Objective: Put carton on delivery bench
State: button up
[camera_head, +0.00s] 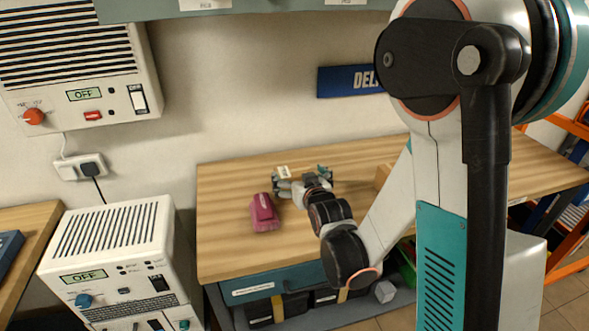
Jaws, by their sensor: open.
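The delivery bench (228,190) is a wood-topped bench in the middle, below a blue wall sign (350,80) whose visible letters read "DEL". My gripper (303,176) is open, low over the back half of the bench top. A small cream box-like thing (283,171) shows at its left finger; I cannot tell whether it is the carton or whether it touches the gripper. I cannot tell which of these is the carton.
A crimson object (264,213) lies on the bench left of my gripper. Grey units marked OFF stand at left (115,235) and hang on the wall (85,70). The bench's left end is clear.

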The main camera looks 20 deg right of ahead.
jog(key=s+r+g, duration=0.3)
jog(key=s+r, duration=0.1)
jog(key=s, duration=1)
jog(key=s+r+g, duration=0.4)
jog(key=s, duration=1.1)
jog(key=shift+r+g, duration=0.15)
jog(key=shift+g, duration=0.15)
jog(key=shift+d, duration=0.1)
